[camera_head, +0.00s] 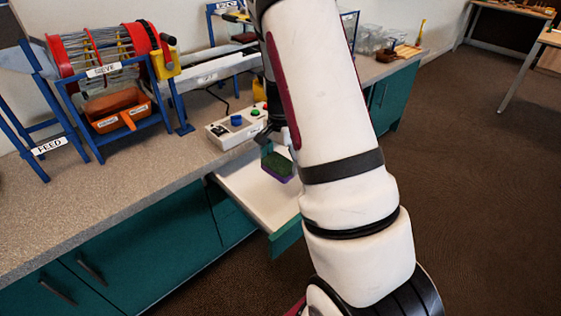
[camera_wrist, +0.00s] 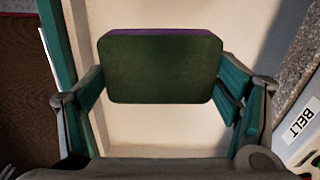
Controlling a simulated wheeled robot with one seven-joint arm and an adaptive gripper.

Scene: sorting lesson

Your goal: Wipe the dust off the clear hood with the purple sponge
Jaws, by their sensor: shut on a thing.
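The purple sponge (camera_head: 279,167) has a dark green face and a purple edge. My gripper (camera_head: 273,138) is shut on it, over the open drawer. In the wrist view the sponge (camera_wrist: 163,68) sits between the two fingers, green face toward the camera, purple along its far edge. The gap between sponge and drawer floor cannot be told. A drum with red rings (camera_head: 110,50) stands in a blue frame labelled SIEVE at the left of the bench. I cannot clearly make out a clear hood or dust; my arm hides part of the bench.
The white-floored drawer (camera_head: 245,187) stands open from the teal cabinet (camera_head: 170,250). A control box with coloured buttons (camera_head: 232,129) is on the bench just behind it. An orange tray (camera_head: 118,110) sits below the drum. Clear bins (camera_head: 372,40) stand at the back right.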

